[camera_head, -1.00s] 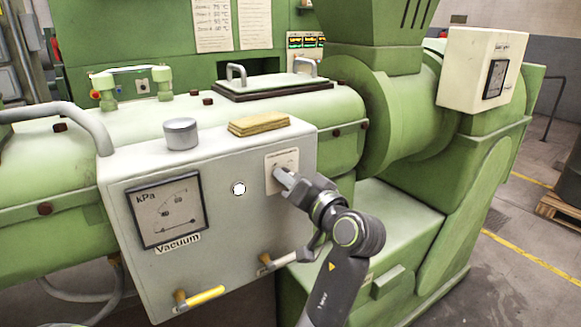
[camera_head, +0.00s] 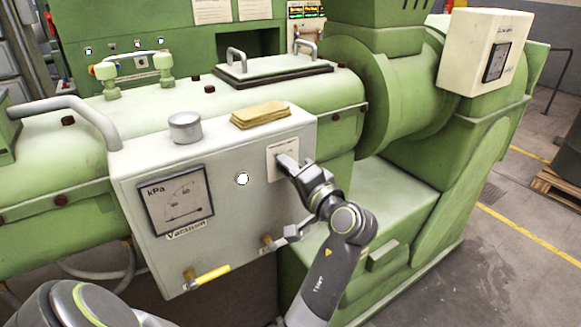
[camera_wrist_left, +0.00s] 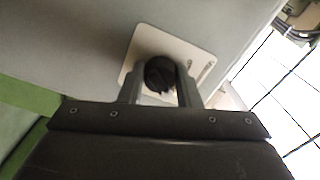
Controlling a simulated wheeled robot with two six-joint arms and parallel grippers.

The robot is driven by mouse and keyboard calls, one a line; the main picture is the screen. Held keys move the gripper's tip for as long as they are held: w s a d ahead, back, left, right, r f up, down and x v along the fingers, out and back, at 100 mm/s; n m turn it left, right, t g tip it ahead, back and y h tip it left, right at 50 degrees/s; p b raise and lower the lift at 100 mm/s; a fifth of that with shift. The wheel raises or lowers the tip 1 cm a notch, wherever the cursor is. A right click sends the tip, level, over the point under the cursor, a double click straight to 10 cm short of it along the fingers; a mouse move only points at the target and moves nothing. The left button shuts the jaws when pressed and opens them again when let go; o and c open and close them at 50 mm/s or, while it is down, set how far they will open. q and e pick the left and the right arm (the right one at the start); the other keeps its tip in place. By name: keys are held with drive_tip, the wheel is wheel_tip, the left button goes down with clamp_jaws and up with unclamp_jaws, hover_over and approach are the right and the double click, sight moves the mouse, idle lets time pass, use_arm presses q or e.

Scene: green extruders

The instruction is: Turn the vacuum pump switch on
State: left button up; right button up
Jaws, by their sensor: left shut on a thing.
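The vacuum pump switch is a dark round knob (camera_wrist_left: 160,72) on a pale plate (camera_head: 273,166) at the right of the grey box front. My left gripper (camera_head: 284,163) reaches up to this plate from below right and hides the knob in the head view. In the left wrist view, its two fingers (camera_wrist_left: 160,92) stand on either side of the knob and are shut on it. The knob's marks and exact setting cannot be read. My right gripper is not in view.
The grey box (camera_head: 225,235) carries a kPa vacuum gauge (camera_head: 178,203), a round white light (camera_head: 243,179), a yellow-handled valve (camera_head: 212,275) and a grey-handled valve (camera_head: 285,240) below my wrist. A tan stack (camera_head: 260,114) and metal cap (camera_head: 185,127) sit on top. Green machinery surrounds it.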

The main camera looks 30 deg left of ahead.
use_arm(q)
drive_tip(key=o, duration=1)
drive_tip(key=shift+c, duration=0.2)
drive_tip(key=shift+f, duration=0.1)
